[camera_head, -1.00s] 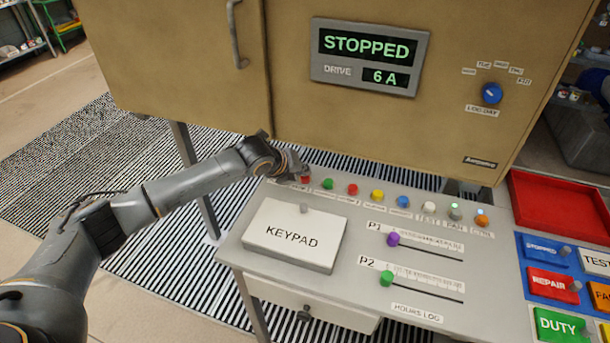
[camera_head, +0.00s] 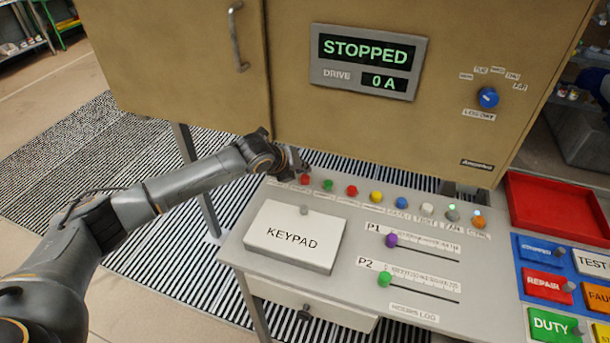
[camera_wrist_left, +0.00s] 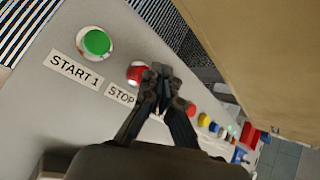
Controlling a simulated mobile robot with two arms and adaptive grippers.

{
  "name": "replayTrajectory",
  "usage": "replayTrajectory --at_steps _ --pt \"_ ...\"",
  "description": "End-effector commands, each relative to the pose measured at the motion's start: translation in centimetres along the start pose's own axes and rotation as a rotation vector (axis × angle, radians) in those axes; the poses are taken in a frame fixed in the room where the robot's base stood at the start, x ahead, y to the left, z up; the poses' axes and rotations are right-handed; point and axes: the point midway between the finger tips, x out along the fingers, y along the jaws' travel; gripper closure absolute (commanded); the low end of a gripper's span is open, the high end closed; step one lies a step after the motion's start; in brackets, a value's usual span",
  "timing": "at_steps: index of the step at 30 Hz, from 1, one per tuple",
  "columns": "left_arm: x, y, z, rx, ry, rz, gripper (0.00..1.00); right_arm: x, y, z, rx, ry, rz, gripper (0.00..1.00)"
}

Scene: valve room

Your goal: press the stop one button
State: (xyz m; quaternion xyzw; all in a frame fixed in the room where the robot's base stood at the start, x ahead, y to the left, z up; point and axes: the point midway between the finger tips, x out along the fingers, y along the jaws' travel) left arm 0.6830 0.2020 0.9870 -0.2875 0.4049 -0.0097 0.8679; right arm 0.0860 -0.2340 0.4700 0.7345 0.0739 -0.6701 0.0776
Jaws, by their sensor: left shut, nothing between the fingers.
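The stop one button is a red button (camera_head: 305,180) near the left end of the console's button row. In the left wrist view it is the red button (camera_wrist_left: 136,72), beside a label reading STOP whose end is hidden by my fingers. My left gripper (camera_head: 299,168) is shut and empty, with its fingertips (camera_wrist_left: 163,73) right next to this button. I cannot tell whether they touch it. A green button (camera_wrist_left: 97,42) labelled START 1 is beside it in the wrist view; my gripper hides it in the head view. My right gripper is not in view.
The display (camera_head: 366,62) reads STOPPED and 0 A. More buttons, including a green one (camera_head: 328,185) and a red one (camera_head: 352,190), run to the right. A keypad cover (camera_head: 280,243) lies in front. The cabinet (camera_head: 350,130) rises behind the row.

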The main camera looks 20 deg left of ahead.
Motion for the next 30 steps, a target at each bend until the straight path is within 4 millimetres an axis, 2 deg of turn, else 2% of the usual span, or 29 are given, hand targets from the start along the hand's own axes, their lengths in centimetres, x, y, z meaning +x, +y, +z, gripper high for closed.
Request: replayTrajectory --at_steps 5,19,30 --pt "-0.3 -0.2 0.2 0.000 -0.001 -0.001 1.00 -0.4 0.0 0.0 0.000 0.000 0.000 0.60" --pt "-3.5 -2.5 2.5 0.000 -0.001 0.000 1.00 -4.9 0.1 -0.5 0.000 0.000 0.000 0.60" --pt "-3.5 -2.5 2.6 0.000 -0.001 0.000 1.00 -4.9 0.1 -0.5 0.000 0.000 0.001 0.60"
